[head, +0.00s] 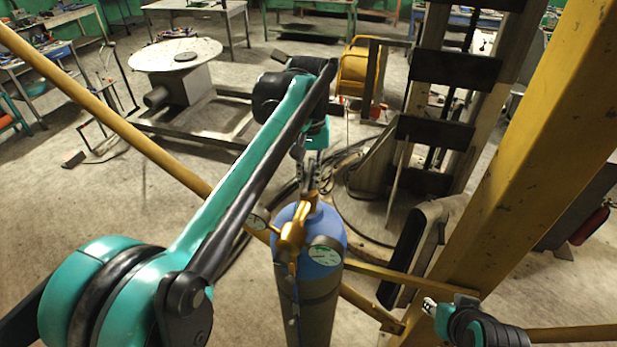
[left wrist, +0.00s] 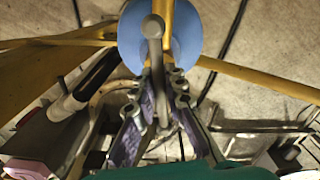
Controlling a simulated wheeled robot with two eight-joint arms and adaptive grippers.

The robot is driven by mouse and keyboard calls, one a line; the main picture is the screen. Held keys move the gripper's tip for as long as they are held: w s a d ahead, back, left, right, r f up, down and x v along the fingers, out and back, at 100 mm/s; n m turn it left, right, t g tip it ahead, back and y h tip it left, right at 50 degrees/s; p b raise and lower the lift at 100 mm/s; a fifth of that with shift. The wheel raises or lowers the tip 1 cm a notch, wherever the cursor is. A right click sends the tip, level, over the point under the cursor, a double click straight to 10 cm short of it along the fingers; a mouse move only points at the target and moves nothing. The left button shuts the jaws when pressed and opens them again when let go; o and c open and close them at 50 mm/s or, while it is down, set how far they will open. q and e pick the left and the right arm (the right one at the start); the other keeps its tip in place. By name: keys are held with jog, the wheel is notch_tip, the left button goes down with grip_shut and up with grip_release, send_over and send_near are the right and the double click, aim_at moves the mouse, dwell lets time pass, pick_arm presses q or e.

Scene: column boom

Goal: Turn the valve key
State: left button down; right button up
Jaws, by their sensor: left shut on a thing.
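The valve key (left wrist: 154,55) is a grey bar with a rounded end, seen in the left wrist view over the blue top of a gas cylinder (left wrist: 190,40). My left gripper (left wrist: 166,90) is shut on the valve key, with a finger on each side of it. In the head view the left gripper (head: 311,178) reaches down to the top of the cylinder (head: 333,229), just above the brass valve fitting (head: 293,232); the key is hard to make out there. My right gripper (head: 430,306) is at the lower right, away from the cylinder; its jaws are too small to read.
A round gauge (head: 325,256) sits on the cylinder's front. A yellow column (head: 535,150) rises at the right, and a yellow bar (head: 120,125) crosses at the left. A round welding table (head: 175,54) stands behind. Cables lie on the floor behind the cylinder.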

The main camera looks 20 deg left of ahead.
aim_at(308, 173)
dwell(0.8)
pick_arm(q)
jog(key=c, duration=1.6)
grip_release()
jog(key=shift+o, duration=0.2)
notch_tip(308, 173, up, 12)
